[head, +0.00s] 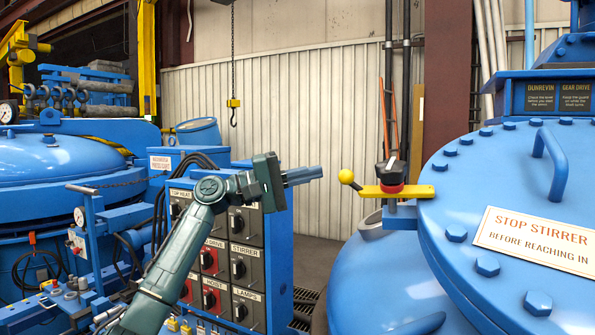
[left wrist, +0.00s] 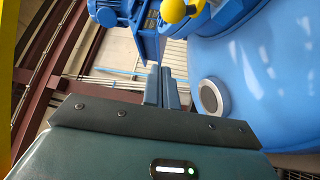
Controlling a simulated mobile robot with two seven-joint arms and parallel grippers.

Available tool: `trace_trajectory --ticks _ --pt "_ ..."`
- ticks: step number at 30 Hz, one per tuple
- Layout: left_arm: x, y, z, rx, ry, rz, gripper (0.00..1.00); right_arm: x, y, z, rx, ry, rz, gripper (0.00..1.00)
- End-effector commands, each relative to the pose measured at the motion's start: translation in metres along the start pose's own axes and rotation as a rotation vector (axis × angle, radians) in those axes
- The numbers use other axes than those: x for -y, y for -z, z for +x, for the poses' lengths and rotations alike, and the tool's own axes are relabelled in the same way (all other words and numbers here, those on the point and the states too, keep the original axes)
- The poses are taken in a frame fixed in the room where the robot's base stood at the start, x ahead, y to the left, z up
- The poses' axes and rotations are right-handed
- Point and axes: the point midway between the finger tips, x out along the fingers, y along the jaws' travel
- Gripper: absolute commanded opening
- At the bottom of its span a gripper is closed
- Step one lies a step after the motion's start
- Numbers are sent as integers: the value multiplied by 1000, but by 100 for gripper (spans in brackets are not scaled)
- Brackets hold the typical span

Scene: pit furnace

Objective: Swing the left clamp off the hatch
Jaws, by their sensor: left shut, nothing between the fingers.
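The left clamp (head: 400,191) is a yellow bar with a black knob and red ring on a post at the hatch's left edge. Its right end overlaps the rim of the blue hatch (head: 470,215). A yellow ball handle (head: 346,176) sticks out on its left. My left gripper (head: 318,173) is shut and empty, pointing right, a little left of the ball and apart from it in the head view. In the left wrist view the gripper fingers (left wrist: 162,88) are together, and the yellow ball (left wrist: 173,10) is at the top edge. My right gripper is not in view.
A control panel (head: 238,255) with several switches stands behind and below my left arm. The hatch carries bolts, a blue handle (head: 550,160) and a "STOP STIRRER" sign (head: 535,240). A chain hook (head: 233,103) hangs at the back. Space around the ball looks clear.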

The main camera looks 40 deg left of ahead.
Motion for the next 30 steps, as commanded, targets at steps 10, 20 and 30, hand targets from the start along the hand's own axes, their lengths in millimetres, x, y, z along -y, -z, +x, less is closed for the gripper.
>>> trace_trajectory --ticks 10,20,30 --pt "0 -8 52 -1 3 4 0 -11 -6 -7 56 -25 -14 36" --pt "1 -35 42 -1 2 1 0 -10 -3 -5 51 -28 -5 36" --pt "0 -38 41 -1 0 0 0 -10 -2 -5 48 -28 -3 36"
